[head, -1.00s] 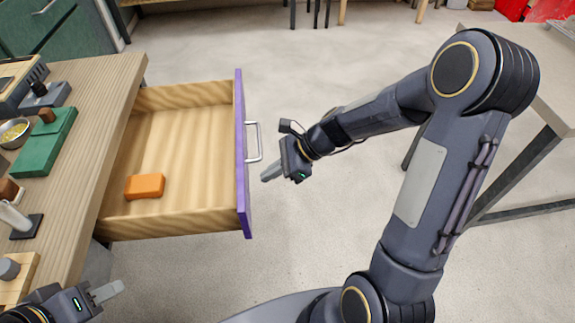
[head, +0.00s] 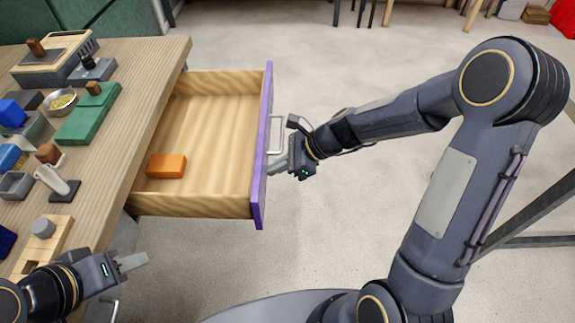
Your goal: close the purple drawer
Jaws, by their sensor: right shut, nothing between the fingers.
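The purple drawer (head: 262,150) is pulled out to the right from under the wooden worktop, its purple front facing right. A silver handle (head: 279,130) sits on that front. An orange block (head: 166,166) lies inside the drawer at the near left. My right gripper (head: 272,170) is shut and empty, its fingertips close to the purple front just below the handle; I cannot tell whether they touch. My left gripper (head: 143,262) is at the lower left, in front of the drawer's near side and apart from it. I cannot tell whether its fingers are open or shut.
The wooden worktop (head: 136,92) at left carries a green case (head: 90,115), a bowl (head: 62,100), a white bottle-like item (head: 50,180) and several small blocks. The floor (head: 370,200) right of the drawer is clear apart from my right arm.

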